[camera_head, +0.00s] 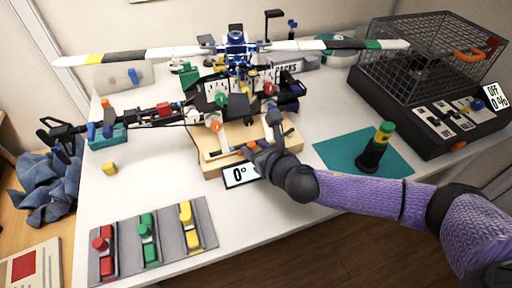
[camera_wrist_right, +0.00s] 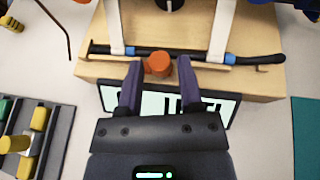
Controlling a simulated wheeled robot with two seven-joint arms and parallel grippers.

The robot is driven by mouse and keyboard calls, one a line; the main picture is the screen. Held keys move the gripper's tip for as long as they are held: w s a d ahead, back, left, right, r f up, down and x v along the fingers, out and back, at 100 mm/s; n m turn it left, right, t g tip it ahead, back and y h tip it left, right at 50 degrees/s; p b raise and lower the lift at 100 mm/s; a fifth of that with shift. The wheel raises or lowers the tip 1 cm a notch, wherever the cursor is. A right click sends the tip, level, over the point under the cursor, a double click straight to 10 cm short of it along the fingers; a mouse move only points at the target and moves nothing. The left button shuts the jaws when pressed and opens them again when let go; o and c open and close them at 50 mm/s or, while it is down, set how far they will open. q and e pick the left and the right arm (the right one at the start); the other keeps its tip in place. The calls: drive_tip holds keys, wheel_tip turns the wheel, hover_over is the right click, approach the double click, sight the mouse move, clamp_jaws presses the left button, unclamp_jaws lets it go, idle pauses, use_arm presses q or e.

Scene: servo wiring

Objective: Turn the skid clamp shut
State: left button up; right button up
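The skid clamp knob, orange and round, shows in the head view (camera_head: 251,145) and in the right wrist view (camera_wrist_right: 158,65). It sits at the front of the wooden stand (camera_head: 208,166), by the black skid tube (camera_wrist_right: 262,60). My right gripper (camera_head: 260,148) is over the stand's front edge. In the right wrist view its two purple fingers (camera_wrist_right: 159,74) are apart, one on each side of the knob, with small gaps visible. A display (camera_head: 238,176) reading 0° is at the stand's front, partly hidden by my gripper. My left gripper is not in view.
The model helicopter (camera_head: 236,62) stands on the wooden stand, its long rotor spanning the table. A grey tray with coloured plugs (camera_head: 166,252) lies front left. A teal mat (camera_head: 335,150) with a black-and-green tool (camera_head: 374,148) and a wire cage box (camera_head: 430,60) are at the right.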

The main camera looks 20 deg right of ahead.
clamp_jaws()
